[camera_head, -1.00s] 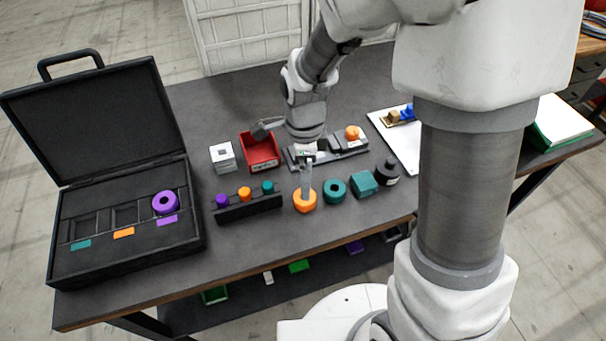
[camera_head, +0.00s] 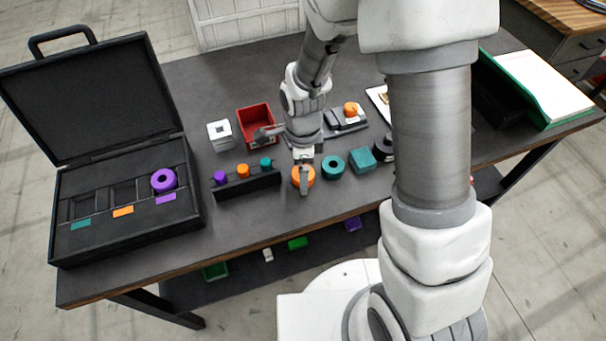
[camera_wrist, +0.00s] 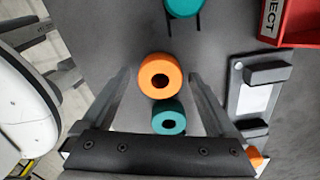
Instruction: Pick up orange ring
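The orange ring (camera_head: 309,176) lies on the dark table, left of a teal ring (camera_head: 333,165). In the wrist view the orange ring (camera_wrist: 160,77) has its dark hole facing up, with the teal ring (camera_wrist: 168,118) just beside it. My gripper (camera_head: 304,180) is over the orange ring in the head view and hides part of it. In the wrist view the fingers of my gripper (camera_wrist: 158,77) are spread wide, one on each side of the orange ring, with clear gaps. Nothing is held.
A teal block (camera_head: 361,160) and a black object (camera_head: 384,147) stand to the right. A black rack (camera_head: 247,186) with colored pegs is to the left. A red bin (camera_head: 256,122) is behind. The open black case (camera_head: 70,245) holds a purple ring (camera_head: 163,180).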

